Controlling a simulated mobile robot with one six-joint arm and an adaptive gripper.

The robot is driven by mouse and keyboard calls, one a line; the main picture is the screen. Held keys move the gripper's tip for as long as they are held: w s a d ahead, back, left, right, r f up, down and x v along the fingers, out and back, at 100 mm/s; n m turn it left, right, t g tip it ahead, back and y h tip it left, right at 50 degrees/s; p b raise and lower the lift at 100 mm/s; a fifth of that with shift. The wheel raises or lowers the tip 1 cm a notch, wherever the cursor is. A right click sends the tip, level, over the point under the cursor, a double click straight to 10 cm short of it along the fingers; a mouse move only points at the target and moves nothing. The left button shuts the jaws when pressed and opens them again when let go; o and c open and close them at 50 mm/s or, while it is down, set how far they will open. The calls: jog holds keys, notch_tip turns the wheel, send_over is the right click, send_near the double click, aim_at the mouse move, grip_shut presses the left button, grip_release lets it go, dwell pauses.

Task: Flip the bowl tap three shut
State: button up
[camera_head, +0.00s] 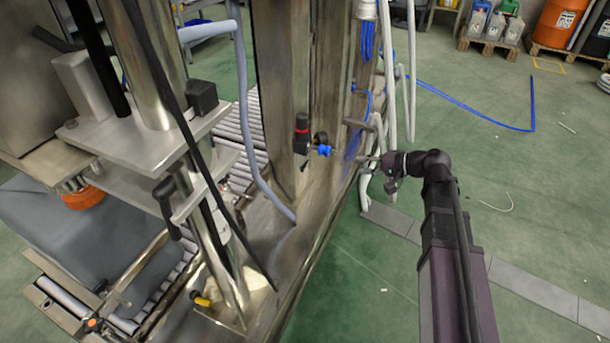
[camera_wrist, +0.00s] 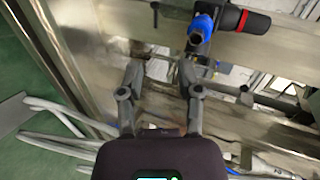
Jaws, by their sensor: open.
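A fitting with a blue part (camera_head: 325,150) and a black cylinder with a red band (camera_head: 302,125) sits on the steel frame. In the wrist view the blue part (camera_wrist: 202,28) and the black-and-red cylinder (camera_wrist: 246,18) show at the top, beyond and right of my fingertips. No label shows which part is bowl tap three. My gripper (camera_head: 374,160) is right of the fitting in the head view, apart from it. In the wrist view my gripper (camera_wrist: 160,76) is open, with nothing between its fingers.
The steel frame (camera_head: 335,85) stands close by, with white hoses (camera_head: 409,80) in front of it near my gripper. A grey-blue hose (camera_head: 243,110) hangs to the left. A blue hose (camera_head: 480,112) lies on the green floor. The floor at right is mostly clear.

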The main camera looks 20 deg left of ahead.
jog(key=w+a+f+y+b, duration=0.3)
jog(key=f+b, duration=0.5)
jog(key=b, duration=0.6)
jog(key=shift+w+a+f+m+y, duration=0.25)
jog(key=shift+a+m+y, duration=0.15)
jog(key=shift+a+y, duration=0.4)
jog(key=shift+a+r, duration=0.1)
jog(key=shift+a, duration=0.15)
jog(key=shift+t, duration=0.3)
jog(key=shift+w+a, duration=0.2)
jog(key=shift+a, duration=2.05)
jog(key=shift+w+a, duration=0.15)
jog(key=shift+a, duration=2.1)
jog(key=shift+w+a, duration=0.2)
jog(key=shift+a, duration=2.05)
grip_shut()
jog(key=shift+a, duration=0.1)
